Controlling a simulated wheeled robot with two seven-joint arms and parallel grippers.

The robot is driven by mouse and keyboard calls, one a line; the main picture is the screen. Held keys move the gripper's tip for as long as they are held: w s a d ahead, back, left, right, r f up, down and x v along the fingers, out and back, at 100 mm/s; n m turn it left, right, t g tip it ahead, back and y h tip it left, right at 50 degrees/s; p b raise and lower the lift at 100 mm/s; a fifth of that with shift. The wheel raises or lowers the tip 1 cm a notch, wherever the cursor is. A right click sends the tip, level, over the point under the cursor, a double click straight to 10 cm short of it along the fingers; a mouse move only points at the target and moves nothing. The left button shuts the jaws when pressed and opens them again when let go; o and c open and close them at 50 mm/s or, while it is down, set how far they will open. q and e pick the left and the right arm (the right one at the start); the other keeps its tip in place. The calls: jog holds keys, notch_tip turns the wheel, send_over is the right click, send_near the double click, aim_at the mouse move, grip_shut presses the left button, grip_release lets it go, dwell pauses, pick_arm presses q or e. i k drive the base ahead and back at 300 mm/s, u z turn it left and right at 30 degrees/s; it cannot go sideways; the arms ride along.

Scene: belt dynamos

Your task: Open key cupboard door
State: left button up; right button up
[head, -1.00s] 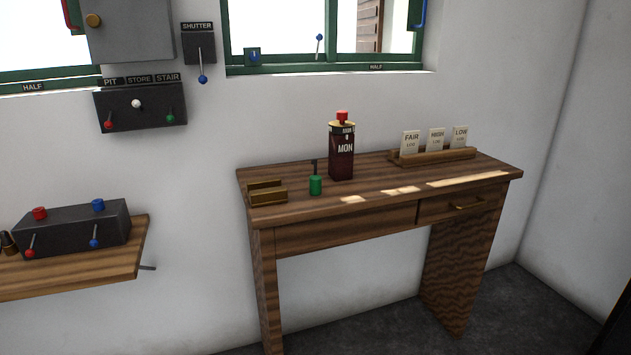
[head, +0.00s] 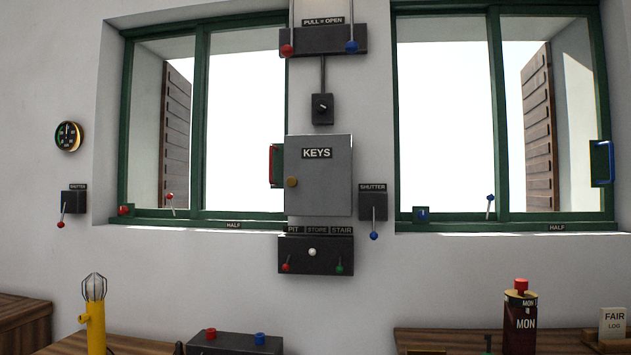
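The key cupboard (head: 325,185) is a grey box on the wall between the two windows in the head view. Its door carries a dark KEYS label (head: 317,153) and faces me flat, looking shut. A round brass knob (head: 292,182) sits on the door's left side. Neither of my grippers shows in the head view. The inside of the cupboard is hidden.
A red handle (head: 272,166) on a green plate sits close left of the cupboard. A shutter lever box (head: 373,205) hangs close on its right. The lever panel (head: 316,255) is just below. A yellow lamp (head: 94,315) and dark red bottle (head: 519,320) stand lower down.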

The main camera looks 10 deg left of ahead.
aim_at(317, 168)
jog(key=u, duration=0.35)
jog(key=k, duration=0.45)
jog(key=z, duration=0.5)
jog(key=i, duration=1.1)
jog(key=u, duration=0.7)
jog(key=i, duration=0.55)
jog(key=u, duration=0.6)
